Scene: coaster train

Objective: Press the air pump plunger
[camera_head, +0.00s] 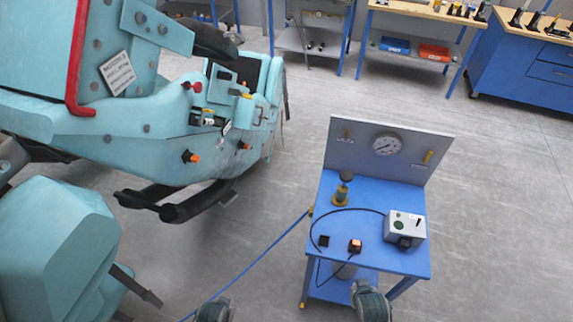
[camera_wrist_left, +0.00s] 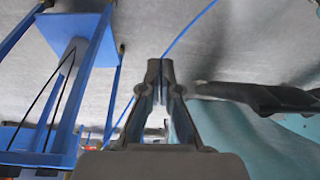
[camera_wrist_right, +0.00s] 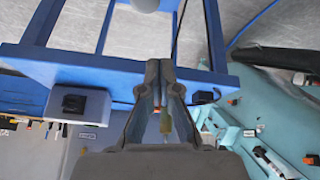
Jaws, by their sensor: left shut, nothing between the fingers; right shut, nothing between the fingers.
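The likely air pump is a small upright brass-coloured post (camera_head: 341,193) with a dark round knob (camera_head: 346,176) on top. It stands on the blue cart (camera_head: 385,263), left of centre, in front of the grey gauge panel. My left gripper (camera_wrist_left: 160,68) is shut and empty, off the cart's left side. My right gripper (camera_wrist_right: 160,70) is shut and empty near the cart's front edge. Both grippers are apart from the post. In the right wrist view, a yellowish thing shows between the finger links; I cannot tell if it is the pump.
A grey control box (camera_head: 405,227) sits at the cart's right, with a small orange-and-black switch (camera_head: 355,246) and black cable nearby. A panel (camera_head: 350,149) with a round gauge (camera_head: 386,145) stands behind. A teal coaster car (camera_head: 150,135) fills the left. Floor between is mostly clear.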

